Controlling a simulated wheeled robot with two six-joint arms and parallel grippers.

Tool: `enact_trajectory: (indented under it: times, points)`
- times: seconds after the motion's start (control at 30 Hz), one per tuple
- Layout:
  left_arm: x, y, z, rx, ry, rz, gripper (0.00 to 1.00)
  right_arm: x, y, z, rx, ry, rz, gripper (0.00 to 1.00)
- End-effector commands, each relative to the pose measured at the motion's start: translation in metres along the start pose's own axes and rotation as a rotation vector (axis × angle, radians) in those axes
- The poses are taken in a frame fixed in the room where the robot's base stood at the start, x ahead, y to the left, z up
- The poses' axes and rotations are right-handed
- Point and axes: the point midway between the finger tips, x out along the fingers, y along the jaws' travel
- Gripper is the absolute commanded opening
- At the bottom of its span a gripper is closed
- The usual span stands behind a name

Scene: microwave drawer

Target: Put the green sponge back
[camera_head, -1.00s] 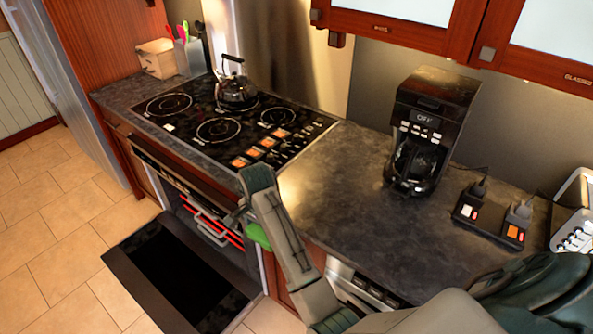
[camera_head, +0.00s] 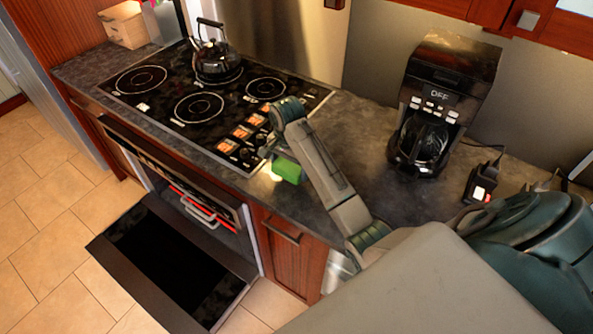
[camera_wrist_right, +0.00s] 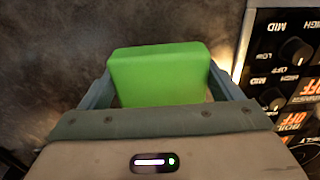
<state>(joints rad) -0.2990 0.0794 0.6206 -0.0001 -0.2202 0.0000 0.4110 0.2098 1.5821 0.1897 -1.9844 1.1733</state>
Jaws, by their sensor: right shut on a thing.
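The green sponge (camera_head: 287,170) is held in my right gripper (camera_head: 278,160), above the dark counter (camera_head: 345,115) just right of the stove controls. In the right wrist view the green sponge (camera_wrist_right: 158,75) sits between the two fingers of my right gripper (camera_wrist_right: 160,88), which are shut on its sides. The counter surface lies behind it in that view. I cannot tell whether the sponge touches the counter. My left gripper is not in view.
The stove (camera_head: 200,105) with a kettle (camera_head: 214,55) is to the left. The oven door (camera_head: 165,262) hangs open below. A coffee maker (camera_head: 440,105) stands at the right, with a power strip (camera_head: 481,187) beside it. Some counter is clear between stove and coffee maker.

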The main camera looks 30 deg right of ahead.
Motion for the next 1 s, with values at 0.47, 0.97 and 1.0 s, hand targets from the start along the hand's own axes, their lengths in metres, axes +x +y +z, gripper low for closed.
enact_trajectory:
  times: [0.47, 0.97, 1.0]
  points:
    - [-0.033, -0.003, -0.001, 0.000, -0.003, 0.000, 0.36, 0.028, 0.008, -0.027, 0.000, -0.003, 0.003, 0.64]
    - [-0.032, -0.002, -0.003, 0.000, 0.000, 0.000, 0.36, 0.041, 0.007, -0.026, -0.001, -0.001, -0.001, 0.91]
    - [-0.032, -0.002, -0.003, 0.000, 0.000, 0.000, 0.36, 0.041, 0.007, -0.026, -0.001, -0.001, -0.001, 0.99]
